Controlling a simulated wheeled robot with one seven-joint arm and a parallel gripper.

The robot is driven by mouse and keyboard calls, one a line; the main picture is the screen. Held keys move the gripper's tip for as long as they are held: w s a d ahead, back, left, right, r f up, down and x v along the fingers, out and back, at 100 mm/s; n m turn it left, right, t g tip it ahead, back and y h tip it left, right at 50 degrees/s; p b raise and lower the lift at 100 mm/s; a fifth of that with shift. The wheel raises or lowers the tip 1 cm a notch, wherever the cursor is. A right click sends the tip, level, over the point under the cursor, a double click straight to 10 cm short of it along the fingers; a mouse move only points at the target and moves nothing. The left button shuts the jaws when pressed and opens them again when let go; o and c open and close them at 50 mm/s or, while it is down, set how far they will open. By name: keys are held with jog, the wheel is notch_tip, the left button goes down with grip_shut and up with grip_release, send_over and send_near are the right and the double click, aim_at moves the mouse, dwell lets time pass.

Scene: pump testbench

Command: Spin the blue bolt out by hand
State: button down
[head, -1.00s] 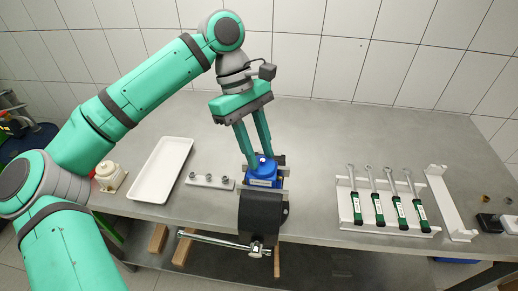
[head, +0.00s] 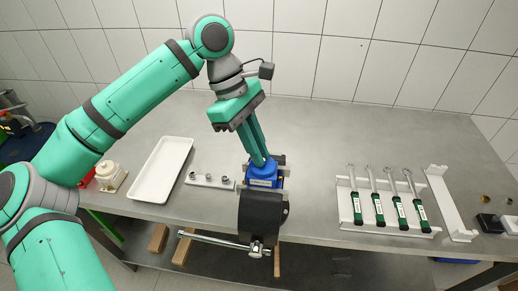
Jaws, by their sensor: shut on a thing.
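A blue pump body (head: 263,181) sits clamped in the dark vise (head: 262,215) at the table's front edge. My gripper (head: 260,161) points down at the top of the blue pump, with its fingers close together in this view. It is shut on the blue bolt at the pump's top. The bolt itself is hidden by the fingertips and too small to make out.
A white tray (head: 160,170) and a holder with several sockets (head: 210,181) lie to the left. Several green-handled wrenches (head: 377,206) lie in a white rack at the right, beside a white bracket (head: 451,204). The vise handle (head: 218,240) juts out in front. The table's back is clear.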

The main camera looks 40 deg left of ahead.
jog(key=n, duration=0.1)
jog(key=n+t, duration=0.1)
jog(key=n, duration=0.1)
jog(key=n+y, duration=0.1)
jog(key=shift+s+n+t, duration=0.25)
jog(key=shift+n+t, duration=0.05)
jog(key=n, duration=0.3)
jog(key=n+t+y, duration=0.1)
jog(key=shift+s+d+n, duration=0.15)
jog(key=shift+d+n, duration=0.1)
jog(key=shift+n, duration=0.05)
jog(key=n+y, duration=0.1)
jog(key=n, duration=0.1)
jog(key=n+t, duration=0.1)
jog(key=n, duration=0.1)
jog(key=shift+s+d+y, duration=0.1)
jog(key=shift+d+y, duration=0.1)
jog(key=shift+y, duration=0.2)
jog(key=shift+d+n+y, duration=0.15)
jog(key=shift+n+y, duration=0.55)
jog(key=shift+n, duration=1.3)
jog(key=c, duration=1.8)
grip_release()
